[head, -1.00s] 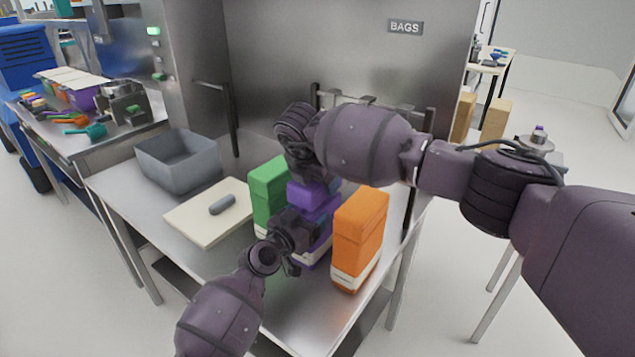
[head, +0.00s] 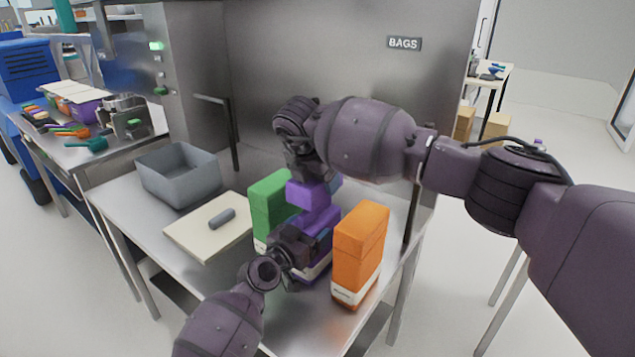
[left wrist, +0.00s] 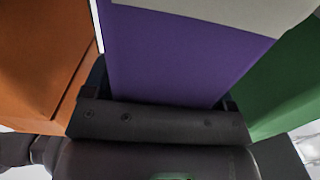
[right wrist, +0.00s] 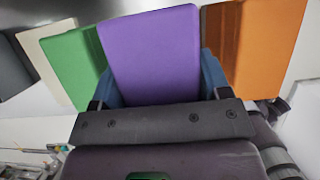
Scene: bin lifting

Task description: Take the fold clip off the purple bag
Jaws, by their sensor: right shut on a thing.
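The purple bag (head: 317,221) stands between the green and orange bags; it also fills the middle of the left wrist view (left wrist: 165,55). My left gripper (head: 300,250) is low at its front, one finger on each side of the bag body; whether it presses is unclear. My right gripper (head: 308,172) is above, at the bag's purple upper part, which also shows in the right wrist view (right wrist: 150,55). There, blue parts of what looks like the fold clip (right wrist: 212,72) lie between its fingers, and it is shut on them. The purple part hides most of the clip.
The green bag (head: 268,195) and the orange bag (head: 360,250) stand close on either side. A cream board (head: 195,240) with a grey rod (head: 222,218) and a grey bin (head: 178,178) are at the left of the steel table (head: 235,290).

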